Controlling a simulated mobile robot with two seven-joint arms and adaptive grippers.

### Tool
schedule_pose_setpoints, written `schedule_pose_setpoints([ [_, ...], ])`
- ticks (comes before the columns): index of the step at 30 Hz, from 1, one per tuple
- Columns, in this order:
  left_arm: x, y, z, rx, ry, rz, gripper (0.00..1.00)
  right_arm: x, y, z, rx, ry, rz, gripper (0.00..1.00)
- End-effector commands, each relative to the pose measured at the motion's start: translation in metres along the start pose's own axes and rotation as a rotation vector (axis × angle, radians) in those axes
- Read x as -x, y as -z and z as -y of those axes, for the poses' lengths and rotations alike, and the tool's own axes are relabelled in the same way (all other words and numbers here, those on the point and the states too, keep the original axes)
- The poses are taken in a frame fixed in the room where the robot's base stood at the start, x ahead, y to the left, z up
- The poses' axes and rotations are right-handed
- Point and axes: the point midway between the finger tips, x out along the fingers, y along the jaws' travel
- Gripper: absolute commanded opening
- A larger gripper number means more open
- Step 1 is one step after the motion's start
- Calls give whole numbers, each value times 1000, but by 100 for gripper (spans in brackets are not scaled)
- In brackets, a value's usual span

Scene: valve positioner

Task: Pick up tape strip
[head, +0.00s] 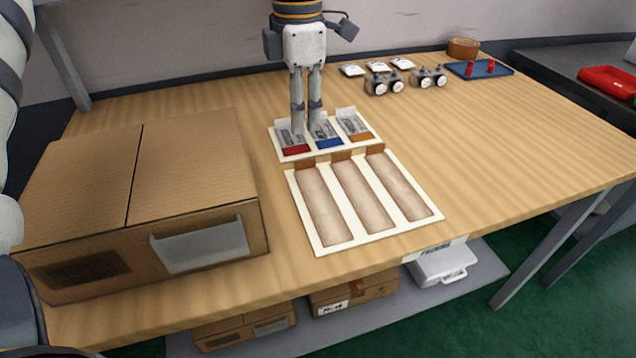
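Three long brownish strips, which look like the tape strips, lie side by side in a white frame (330,246) on the table: a left strip (322,203), a middle strip (363,190) and a right strip (402,186). Each has a darker brown tab at its far end. My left gripper (307,132) points straight down over the white card tray just behind the frame. Its two fingers are close together with a narrow gap, and I see nothing held between them. Whether the tips touch the tray is unclear. My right gripper is out of view.
The white tray (287,157) holds packets with red, blue and orange ends. A large cardboard box (190,170) fills the table's left. Gauges (383,84), white packets, a brown tape roll (463,47) and a blue tray (456,68) stand at the back. The right front is clear.

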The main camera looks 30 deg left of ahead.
Motion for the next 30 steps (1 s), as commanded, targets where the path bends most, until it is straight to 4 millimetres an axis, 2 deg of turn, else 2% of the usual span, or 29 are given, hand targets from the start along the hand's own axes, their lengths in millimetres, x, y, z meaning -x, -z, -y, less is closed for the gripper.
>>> schedule_pose_setpoints([
  [1,-14,1,0,-1,4,-5,26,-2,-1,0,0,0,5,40],
  [3,-26,1,0,-1,2,-4,26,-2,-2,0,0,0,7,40],
  [8,-46,2,3,0,2,-3,26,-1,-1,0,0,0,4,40],
  [15,-86,5,8,0,1,-2,26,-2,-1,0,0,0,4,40],
  [22,-88,5,8,1,-1,0,26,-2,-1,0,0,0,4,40],
  [26,-88,4,8,1,-1,0,3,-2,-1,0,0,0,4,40],
  [27,-88,4,8,1,-1,0,0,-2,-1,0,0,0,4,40],
  [30,-88,4,8,1,-1,0,0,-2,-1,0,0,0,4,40],
])
